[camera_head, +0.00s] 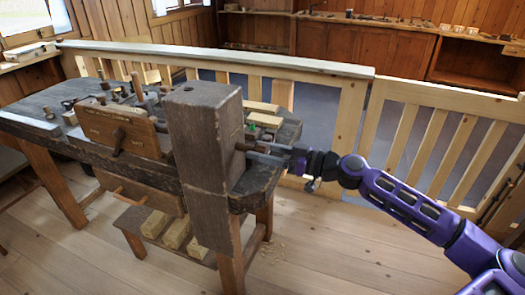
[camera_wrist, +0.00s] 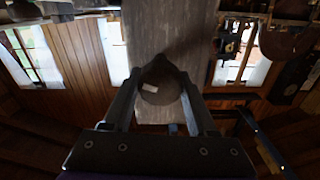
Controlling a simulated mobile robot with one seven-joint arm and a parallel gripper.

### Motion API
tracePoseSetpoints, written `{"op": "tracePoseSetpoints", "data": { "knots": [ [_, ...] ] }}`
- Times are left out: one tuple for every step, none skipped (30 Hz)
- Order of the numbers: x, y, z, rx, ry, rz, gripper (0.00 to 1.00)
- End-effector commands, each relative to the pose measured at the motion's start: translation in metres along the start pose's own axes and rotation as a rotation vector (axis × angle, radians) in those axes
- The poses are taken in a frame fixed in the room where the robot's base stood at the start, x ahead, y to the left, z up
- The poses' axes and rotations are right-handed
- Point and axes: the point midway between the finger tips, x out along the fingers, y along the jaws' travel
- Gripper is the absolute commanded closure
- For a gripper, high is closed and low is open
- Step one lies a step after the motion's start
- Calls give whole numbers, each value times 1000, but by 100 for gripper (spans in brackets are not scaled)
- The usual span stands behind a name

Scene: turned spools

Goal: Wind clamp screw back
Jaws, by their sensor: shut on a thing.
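The clamp screw (camera_head: 241,147) is a dark wooden peg that sticks out of the right side of a thick weathered post (camera_head: 203,150). In the wrist view its round dark end (camera_wrist: 160,88) with a small pale mark sits between my fingers, in front of the grey post face (camera_wrist: 165,30). My gripper (camera_head: 256,153) reaches in from the right and is shut on the screw end. The part of the screw inside the post is hidden.
The post stands at a dark workbench (camera_head: 45,124) with small tools and pale wood blocks on it. A second wooden jaw with a screw (camera_head: 118,140) is at the bench front. A pale railing (camera_head: 300,68) runs behind. The floor in front is open.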

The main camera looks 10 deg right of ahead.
Motion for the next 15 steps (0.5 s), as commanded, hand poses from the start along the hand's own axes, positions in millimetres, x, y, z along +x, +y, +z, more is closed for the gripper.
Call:
{"op": "tracePoseSetpoints", "data": {
  "knots": [
    [2, -2, 0, -4, 0, -5, 98],
    [2, -2, 0, -5, 0, -5, 98],
    [2, -2, 0, -6, 0, -5, 98],
    [2, -2, 0, -6, 0, -6, 98],
    [2, -2, 0, -6, 0, -6, 98],
    [2, -2, 0, -6, 0, -6, 98],
    [2, -2, 0, -6, 0, -6, 98],
    [2, -2, 0, -6, -1, -6, 98],
    [2, -2, 1, -6, -1, -6, 98],
    [2, -2, 1, -5, -1, -6, 98],
    [2, -2, 1, -5, -1, -6, 98],
    [2, -2, 1, -5, -1, -6, 98],
    [2, -2, 1, -5, -1, -6, 37],
    [2, -2, 1, -4, -1, -6, 31],
    [2, -2, 1, -4, -1, -5, 24]
  ]
}}
